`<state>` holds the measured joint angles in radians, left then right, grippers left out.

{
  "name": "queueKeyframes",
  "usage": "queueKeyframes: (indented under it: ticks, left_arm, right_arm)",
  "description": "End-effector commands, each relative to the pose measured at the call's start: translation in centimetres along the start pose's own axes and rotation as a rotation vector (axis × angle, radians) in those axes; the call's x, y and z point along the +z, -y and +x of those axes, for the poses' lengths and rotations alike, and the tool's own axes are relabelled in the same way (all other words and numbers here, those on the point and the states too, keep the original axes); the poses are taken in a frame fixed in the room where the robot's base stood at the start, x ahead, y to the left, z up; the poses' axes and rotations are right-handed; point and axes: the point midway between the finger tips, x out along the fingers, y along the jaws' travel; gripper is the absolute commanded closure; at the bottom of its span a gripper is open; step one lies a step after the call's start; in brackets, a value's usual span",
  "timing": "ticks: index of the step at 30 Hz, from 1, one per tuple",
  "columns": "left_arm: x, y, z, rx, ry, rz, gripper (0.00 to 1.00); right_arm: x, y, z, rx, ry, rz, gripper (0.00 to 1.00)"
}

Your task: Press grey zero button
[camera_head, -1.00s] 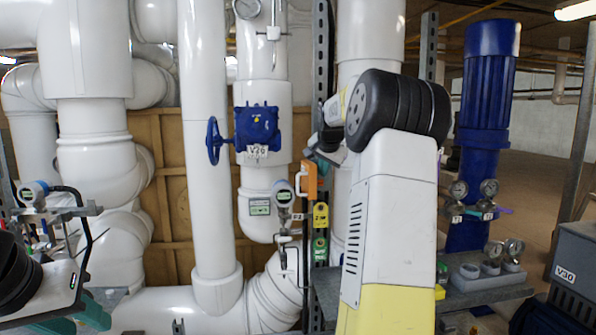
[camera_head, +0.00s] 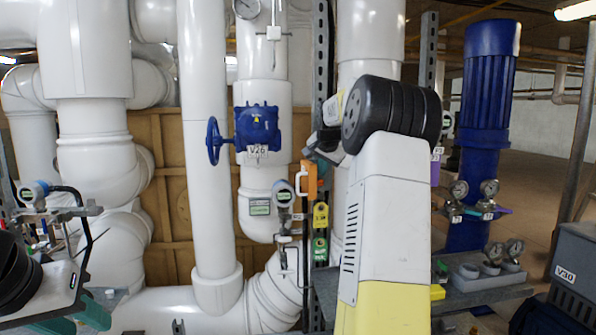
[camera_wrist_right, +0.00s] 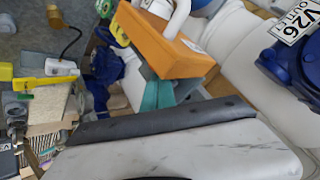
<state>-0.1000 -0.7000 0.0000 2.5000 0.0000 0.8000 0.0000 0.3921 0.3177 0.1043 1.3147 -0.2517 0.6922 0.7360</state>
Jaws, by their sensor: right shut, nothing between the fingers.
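A digital gauge (camera_head: 283,194) with a pale teal face stands in the middle of the head view, in front of the white pipe. A second, similar gauge (camera_head: 32,192) is at the far left. I cannot make out a grey zero button on either. My right gripper (camera_head: 320,154) is shut and empty, just above and right of the middle gauge, partly hidden by my arm. Its teal fingers (camera_wrist_right: 155,93) show in the right wrist view, close to an orange padlock (camera_wrist_right: 165,45). My left gripper (camera_head: 80,317) is low at the left edge; its opening is unclear.
The orange padlock (camera_head: 308,182) hangs right of the middle gauge, above yellow and green locks (camera_head: 320,230). A blue valve actuator (camera_head: 257,127) is above the gauge. Several small gauges (camera_head: 488,188) and a grey shelf (camera_head: 480,290) are at the right.

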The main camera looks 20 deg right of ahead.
Motion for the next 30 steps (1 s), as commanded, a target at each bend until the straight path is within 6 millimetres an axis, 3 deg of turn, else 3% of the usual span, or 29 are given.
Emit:
queueKeyframes:
  ticks: [22,30]
  left_arm:
    - [0.00,0.00,0.00,0.000,0.000,0.000,0.64]
    - [0.00,0.00,0.00,0.000,0.000,0.000,0.64]
  right_arm:
    - [-0.31,0.30,0.36,-0.001,-0.001,0.000,1.00]
    - [0.22,-0.16,-0.36,-0.001,-0.001,0.000,1.00]
